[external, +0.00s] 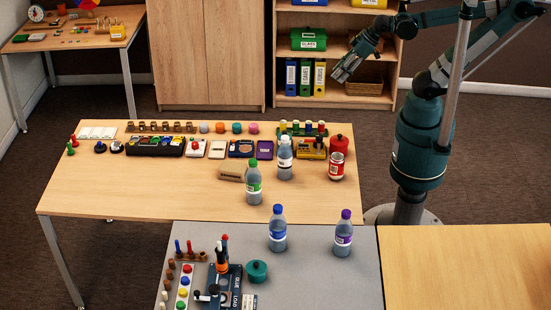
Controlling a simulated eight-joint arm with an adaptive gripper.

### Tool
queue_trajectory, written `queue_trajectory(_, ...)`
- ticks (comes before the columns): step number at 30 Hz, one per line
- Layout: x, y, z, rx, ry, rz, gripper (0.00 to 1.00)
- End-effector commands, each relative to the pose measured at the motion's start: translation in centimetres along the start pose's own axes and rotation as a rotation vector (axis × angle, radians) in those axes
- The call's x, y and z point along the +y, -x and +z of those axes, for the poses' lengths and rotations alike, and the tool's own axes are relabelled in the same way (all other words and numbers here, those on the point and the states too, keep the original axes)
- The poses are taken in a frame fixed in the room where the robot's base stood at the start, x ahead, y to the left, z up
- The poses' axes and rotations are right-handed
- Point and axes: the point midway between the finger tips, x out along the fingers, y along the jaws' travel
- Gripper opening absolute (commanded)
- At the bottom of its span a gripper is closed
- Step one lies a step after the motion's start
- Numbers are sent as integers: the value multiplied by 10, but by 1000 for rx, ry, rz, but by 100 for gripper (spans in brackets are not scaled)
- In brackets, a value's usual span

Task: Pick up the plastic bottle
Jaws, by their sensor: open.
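Several plastic bottles stand upright. One with a green cap and label (254,182) and one with a white cap (285,158) are on the wooden table (130,190). One with a blue cap (277,228) and one with a purple cap (343,234) are on the grey table (325,285). The task does not say which bottle it means. My gripper (338,73) is open and empty, high at the upper right in front of the shelf. It is well apart from every bottle.
A red can (336,166) stands right of the white-capped bottle. Small sorting items, including a black tray (155,145), line the wooden table's back. A teal pot (257,271) and a peg set (185,280) are on the grey table. The wooden table's front left is clear.

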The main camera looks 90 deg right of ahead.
Motion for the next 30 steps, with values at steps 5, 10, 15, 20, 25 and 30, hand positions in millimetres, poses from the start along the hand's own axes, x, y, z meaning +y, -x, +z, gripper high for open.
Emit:
queue_trajectory(5,0,5,-4,0,0,0,40)
queue_trajectory(10,0,18,-13,0,0,0,40)
queue_trajectory(15,0,31,-22,0,0,0,40)
queue_trajectory(20,0,41,-30,-2,1,1,40)
queue_trajectory(25,-1,35,-33,-16,5,16,40)
queue_trajectory(30,-2,30,-36,-33,8,35,40)
